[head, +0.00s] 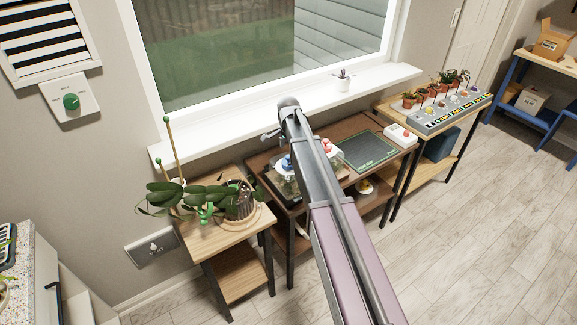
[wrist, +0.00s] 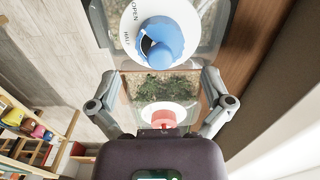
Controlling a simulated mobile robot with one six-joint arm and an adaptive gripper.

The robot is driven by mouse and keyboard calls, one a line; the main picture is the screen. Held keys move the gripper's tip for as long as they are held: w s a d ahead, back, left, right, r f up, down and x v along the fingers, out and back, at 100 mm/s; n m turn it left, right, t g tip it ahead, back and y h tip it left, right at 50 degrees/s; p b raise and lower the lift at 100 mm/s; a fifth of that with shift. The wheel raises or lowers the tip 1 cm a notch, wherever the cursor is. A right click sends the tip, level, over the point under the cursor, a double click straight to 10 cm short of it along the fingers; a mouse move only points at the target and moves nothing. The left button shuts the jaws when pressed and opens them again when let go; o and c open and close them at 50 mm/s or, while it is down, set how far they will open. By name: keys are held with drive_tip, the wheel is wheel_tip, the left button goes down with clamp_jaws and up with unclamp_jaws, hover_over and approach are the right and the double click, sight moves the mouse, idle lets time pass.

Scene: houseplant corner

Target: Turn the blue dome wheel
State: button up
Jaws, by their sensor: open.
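The blue dome wheel (wrist: 170,36) sits on a white round dial plate near the top of the wrist view, on a clear-lidded box with greenery inside. The plate reads "OPEN" and "HALF" along its left side. In the head view the blue wheel (head: 287,162) is partly hidden by my arm. My gripper (wrist: 160,90) is open and empty above the box, its fingers spread to either side. The wheel lies ahead of the fingers, apart from them. In the head view my gripper (head: 272,132) is above the brown table.
A red knob (wrist: 163,118) on a second white disc shows between my fingers. A potted plant (head: 240,200) stands on the left table. A dark green mat (head: 365,152) lies to the right. A window sill (head: 365,83) runs behind.

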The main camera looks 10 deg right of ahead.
sight(289, 156)
drive_tip(key=shift+f+b, duration=2.25)
drive_tip(key=shift+f, duration=0.25)
drive_tip(key=c, duration=1)
